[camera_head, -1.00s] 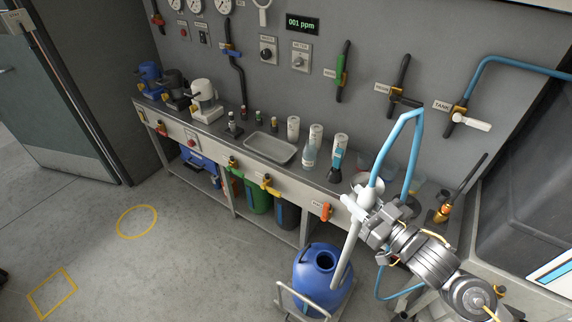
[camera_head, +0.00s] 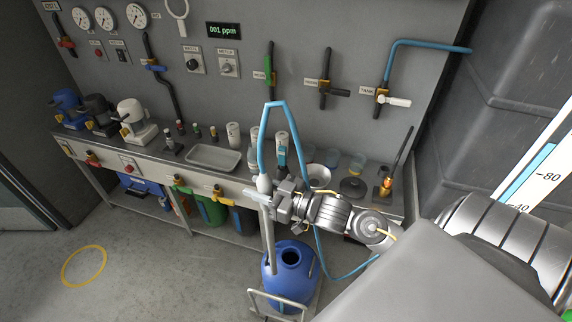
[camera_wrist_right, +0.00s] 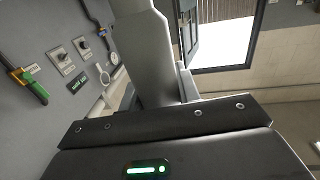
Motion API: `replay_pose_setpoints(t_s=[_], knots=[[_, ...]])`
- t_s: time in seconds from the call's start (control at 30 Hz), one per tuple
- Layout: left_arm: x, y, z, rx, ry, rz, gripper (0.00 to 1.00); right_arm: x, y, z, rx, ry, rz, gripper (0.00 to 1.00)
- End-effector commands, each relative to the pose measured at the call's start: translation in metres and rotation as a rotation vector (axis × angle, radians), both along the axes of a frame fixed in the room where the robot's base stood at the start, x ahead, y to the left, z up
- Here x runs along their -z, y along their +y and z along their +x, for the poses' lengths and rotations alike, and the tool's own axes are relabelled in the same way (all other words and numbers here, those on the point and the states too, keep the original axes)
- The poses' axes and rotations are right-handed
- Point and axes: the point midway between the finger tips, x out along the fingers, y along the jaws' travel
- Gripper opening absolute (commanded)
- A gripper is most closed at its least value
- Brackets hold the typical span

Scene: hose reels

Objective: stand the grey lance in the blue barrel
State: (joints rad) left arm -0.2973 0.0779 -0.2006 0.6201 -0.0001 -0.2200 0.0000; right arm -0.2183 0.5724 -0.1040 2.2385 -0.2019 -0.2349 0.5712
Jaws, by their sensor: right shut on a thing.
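My right gripper (camera_head: 276,203) is shut on the grey lance (camera_head: 268,240) near its upper end. The lance hangs nearly upright, tilted slightly, with a blue hose (camera_head: 262,140) looping up from its top. In the right wrist view a large pale grey shaft (camera_wrist_right: 148,55), apparently the lance, rises beyond my gripper body. My left gripper is not in view.
The barrel is on a trolley with a metal handle (camera_head: 275,300). Behind it is a workbench with a tray (camera_head: 213,167), bottles and a funnel (camera_head: 317,176). A yellow floor ring (camera_head: 83,266) is at left, on clear floor. A hose hangs right of the barrel.

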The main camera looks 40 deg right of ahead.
Motion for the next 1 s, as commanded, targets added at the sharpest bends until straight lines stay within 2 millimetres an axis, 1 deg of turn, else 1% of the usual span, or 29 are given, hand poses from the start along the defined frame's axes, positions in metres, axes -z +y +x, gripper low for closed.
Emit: replay_pose_setpoints(t_s=[0.03, 0.1, 0.17, 0.3, 0.4, 0.5, 0.6, 0.7, 1.0], knots=[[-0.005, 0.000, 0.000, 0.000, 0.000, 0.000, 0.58, 0.002, -0.011, 0.008, 0.010, 0.000, -0.004, 0.00], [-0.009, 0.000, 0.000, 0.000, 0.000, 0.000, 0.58, 0.010, -0.026, 0.018, 0.019, 0.001, -0.008, 0.00], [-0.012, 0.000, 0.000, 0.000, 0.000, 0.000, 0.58, 0.016, -0.042, 0.026, 0.029, 0.002, -0.009, 0.00], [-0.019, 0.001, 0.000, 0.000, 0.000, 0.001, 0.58, 0.030, -0.079, 0.042, 0.051, 0.001, -0.007, 0.00], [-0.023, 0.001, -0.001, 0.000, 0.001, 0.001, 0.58, 0.037, -0.101, 0.049, 0.064, 0.002, 0.000, 0.00], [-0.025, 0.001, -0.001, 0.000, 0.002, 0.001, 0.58, 0.042, -0.117, 0.053, 0.072, 0.001, 0.006, 0.00], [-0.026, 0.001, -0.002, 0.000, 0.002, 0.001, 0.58, 0.045, -0.128, 0.055, 0.080, 0.000, 0.011, 0.00], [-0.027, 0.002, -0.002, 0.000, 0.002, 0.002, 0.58, 0.047, -0.133, 0.056, 0.082, -0.001, 0.014, 0.00], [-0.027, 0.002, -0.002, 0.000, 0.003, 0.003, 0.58, 0.048, -0.134, 0.056, 0.083, -0.001, 0.015, 0.00]])
